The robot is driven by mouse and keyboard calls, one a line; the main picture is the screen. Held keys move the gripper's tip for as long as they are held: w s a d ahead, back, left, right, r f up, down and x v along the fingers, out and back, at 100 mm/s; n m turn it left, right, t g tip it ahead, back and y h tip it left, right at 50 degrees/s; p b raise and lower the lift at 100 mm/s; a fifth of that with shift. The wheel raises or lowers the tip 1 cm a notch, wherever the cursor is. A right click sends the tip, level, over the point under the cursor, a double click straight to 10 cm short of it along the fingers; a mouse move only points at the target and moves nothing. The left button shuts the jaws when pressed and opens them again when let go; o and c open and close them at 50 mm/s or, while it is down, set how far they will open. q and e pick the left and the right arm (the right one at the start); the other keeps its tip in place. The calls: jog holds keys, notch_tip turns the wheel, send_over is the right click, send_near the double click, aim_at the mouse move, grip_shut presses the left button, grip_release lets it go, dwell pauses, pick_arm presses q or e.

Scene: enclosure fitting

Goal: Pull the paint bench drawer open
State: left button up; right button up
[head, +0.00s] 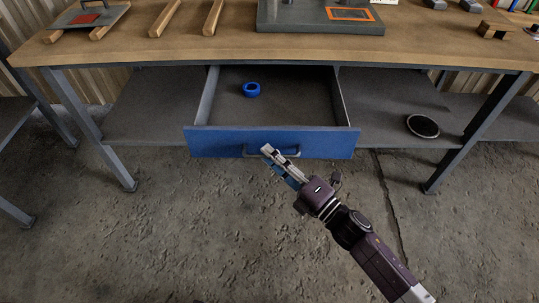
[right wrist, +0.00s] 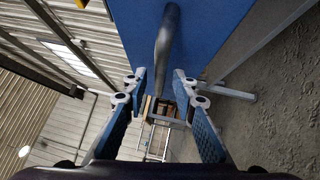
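The paint bench drawer (head: 203,143) has a blue front and stands well out from the bench, its inside showing. Its grey bar handle (head: 297,153) is on the front; in the right wrist view the handle (right wrist: 165,42) reaches down between the fingertips. My right gripper (head: 270,153) is at the handle, coming from the lower right. In the right wrist view its two fingers (right wrist: 159,80) are apart, with a gap on each side of the bar. My left gripper is not in view.
A blue ring-shaped roll (head: 251,90) lies inside the drawer. The wooden bench top (head: 220,49) holds wooden strips, a grey plate and other items. A dark round disc (head: 422,126) lies on the lower shelf at right. The concrete floor in front is clear.

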jog(key=v, duration=1.1)
